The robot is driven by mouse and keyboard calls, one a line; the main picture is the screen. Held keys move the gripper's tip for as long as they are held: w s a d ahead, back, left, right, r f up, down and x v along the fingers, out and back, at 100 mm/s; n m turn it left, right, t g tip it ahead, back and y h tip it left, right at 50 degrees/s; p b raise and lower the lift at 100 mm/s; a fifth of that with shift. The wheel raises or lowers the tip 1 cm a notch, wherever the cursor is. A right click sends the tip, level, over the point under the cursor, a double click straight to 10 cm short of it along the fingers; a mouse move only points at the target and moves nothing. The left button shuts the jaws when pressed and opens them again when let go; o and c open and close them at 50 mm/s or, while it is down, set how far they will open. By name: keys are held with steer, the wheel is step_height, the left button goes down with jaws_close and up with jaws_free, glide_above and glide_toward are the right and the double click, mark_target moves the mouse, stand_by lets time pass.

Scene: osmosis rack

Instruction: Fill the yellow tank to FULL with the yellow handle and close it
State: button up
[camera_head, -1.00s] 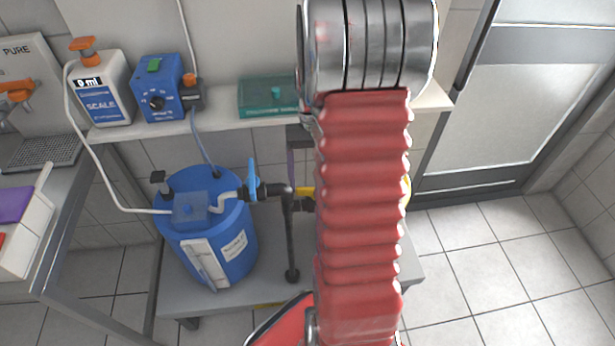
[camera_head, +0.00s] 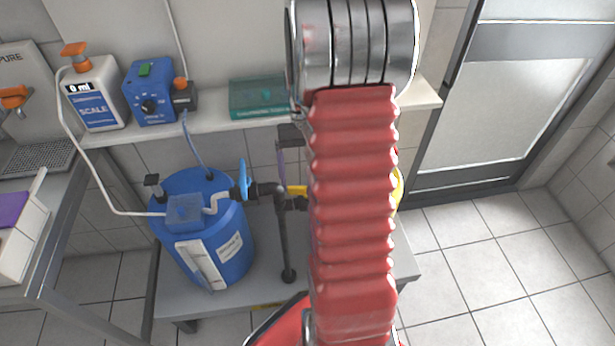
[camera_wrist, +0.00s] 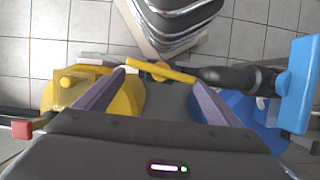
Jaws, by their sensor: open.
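The yellow tank (camera_wrist: 128,108) is at the left in the wrist view, partly behind a finger. In the head view my arm hides most of it, leaving a sliver (camera_head: 398,188). The yellow handle (camera_wrist: 162,70) crosses between and just beyond my fingertips in the wrist view. A bit of it (camera_head: 297,190) shows left of my arm in the head view. My gripper (camera_wrist: 158,77) is open, its purple-grey fingers apart with nothing clearly held. I cannot tell whether a finger touches the handle. The tank's level marks are hidden.
The blue tank (camera_head: 212,244) stands left on the low grey bench, with its blue handle (camera_head: 243,180) upright and dark pipes (camera_head: 286,240) beside it. The shelf above holds a white scale bottle (camera_head: 96,95), a blue device (camera_head: 150,95) and a green box (camera_head: 262,97). Right floor is clear.

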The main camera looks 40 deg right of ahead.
steer(key=shift+s+a, duration=0.1)
steer(key=shift+a, duration=0.1)
steer(key=d+v, duration=0.1)
steer(key=v, duration=1.5)
steer(key=shift+d, duration=0.15)
stand_by(1.6)
stand_by(0.4)
steer(key=v, duration=1.3)
steer(key=shift+r, duration=0.2)
